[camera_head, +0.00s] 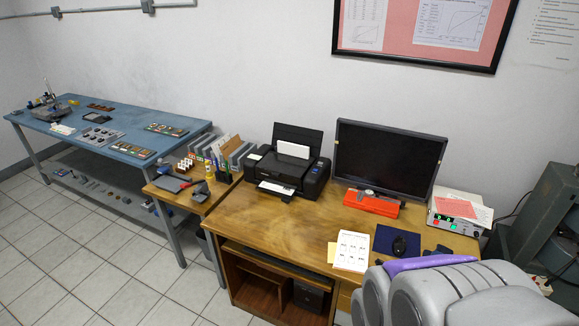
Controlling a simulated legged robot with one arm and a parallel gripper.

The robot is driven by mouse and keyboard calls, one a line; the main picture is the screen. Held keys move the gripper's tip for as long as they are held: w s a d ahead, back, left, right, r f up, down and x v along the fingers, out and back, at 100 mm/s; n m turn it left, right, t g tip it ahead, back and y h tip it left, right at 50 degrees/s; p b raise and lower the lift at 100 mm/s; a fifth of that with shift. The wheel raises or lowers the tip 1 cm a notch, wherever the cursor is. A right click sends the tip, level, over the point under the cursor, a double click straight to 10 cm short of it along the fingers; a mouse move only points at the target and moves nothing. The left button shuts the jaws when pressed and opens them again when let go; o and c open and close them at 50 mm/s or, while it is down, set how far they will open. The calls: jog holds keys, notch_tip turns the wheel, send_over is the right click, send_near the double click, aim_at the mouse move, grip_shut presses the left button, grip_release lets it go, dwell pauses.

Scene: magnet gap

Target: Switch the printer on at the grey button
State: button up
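The black printer (316,178) stands on the left part of the wooden desk (262,215), against the wall. White paper stands in its raised rear feed, and another white sheet lies in its front output tray. Its front and right side face me. The grey button is too small to make out for sure at this distance. My gripper is not seen in this view, so I cannot tell whether it is open or shut.
A monitor (388,158) and a red case (371,204) stand right of the printer. A white box with green displays (455,217) sits at the desk's right end. A blue workbench (107,137) is at left. Large grey rounded shapes fill the lower right. The tiled floor (90,250) is clear.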

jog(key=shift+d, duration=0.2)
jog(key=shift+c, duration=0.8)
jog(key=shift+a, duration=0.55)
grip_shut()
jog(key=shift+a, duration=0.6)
